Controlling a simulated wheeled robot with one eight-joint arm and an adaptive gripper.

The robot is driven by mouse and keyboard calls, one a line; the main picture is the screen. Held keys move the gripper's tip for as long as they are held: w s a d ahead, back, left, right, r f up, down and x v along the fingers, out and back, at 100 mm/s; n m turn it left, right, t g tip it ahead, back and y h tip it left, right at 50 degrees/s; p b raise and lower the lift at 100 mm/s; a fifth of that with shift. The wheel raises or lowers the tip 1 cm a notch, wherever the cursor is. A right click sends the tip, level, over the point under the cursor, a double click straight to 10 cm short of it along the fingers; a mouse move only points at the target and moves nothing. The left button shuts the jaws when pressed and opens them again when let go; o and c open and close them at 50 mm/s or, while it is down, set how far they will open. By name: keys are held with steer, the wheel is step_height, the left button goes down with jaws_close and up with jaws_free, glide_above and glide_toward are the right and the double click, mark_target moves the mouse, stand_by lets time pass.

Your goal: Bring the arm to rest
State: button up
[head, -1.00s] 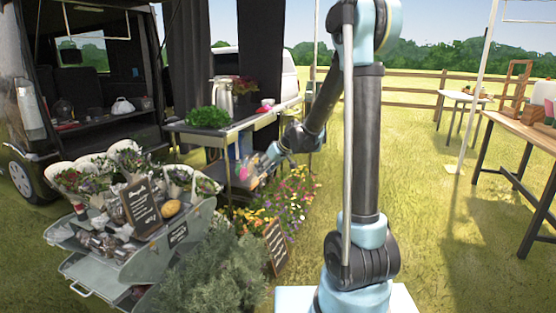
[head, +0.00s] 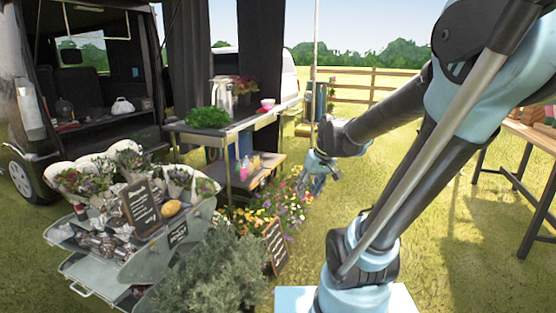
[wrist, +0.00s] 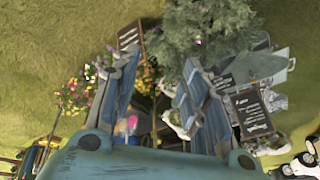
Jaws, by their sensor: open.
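My gripper (head: 316,178) hangs in the air in the head view, to the right of the metal table and over or in front of the colourful flowers. In the wrist view my gripper (wrist: 160,80) shows two blue fingers spread apart, with nothing held between them. My arm bends out to the right side of the head view and comes back to the gripper. The fingertips are small in the head view and partly blend with the flowers.
A metal table (head: 228,131) bears a steel jug (head: 223,95), leafy greens (head: 207,117) and a pink bowl (head: 267,103). Bottles stand on its lower shelf. Flowers (head: 278,210), a bush (head: 215,265) and chalkboard signs stand in front. A wooden table (head: 540,136) is at right; grass between is open.

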steer(key=s+d+f+m+h, duration=0.1)
steer(key=s+d+f, duration=0.2)
steer(key=s, duration=0.4)
steer(key=s+d+f+m+g+h, duration=0.1)
steer(key=s+d+f+m, duration=0.1)
steer(key=s+d, duration=0.3)
steer(key=s+f, duration=0.1)
steer(key=s, duration=0.2)
steer(key=shift+s+d+m+h, duration=0.2)
steer(key=shift+m+h, duration=0.1)
steer(key=shift+h, duration=0.1)
steer(key=shift+c, duration=0.9)
steer(key=shift+a, duration=0.1)
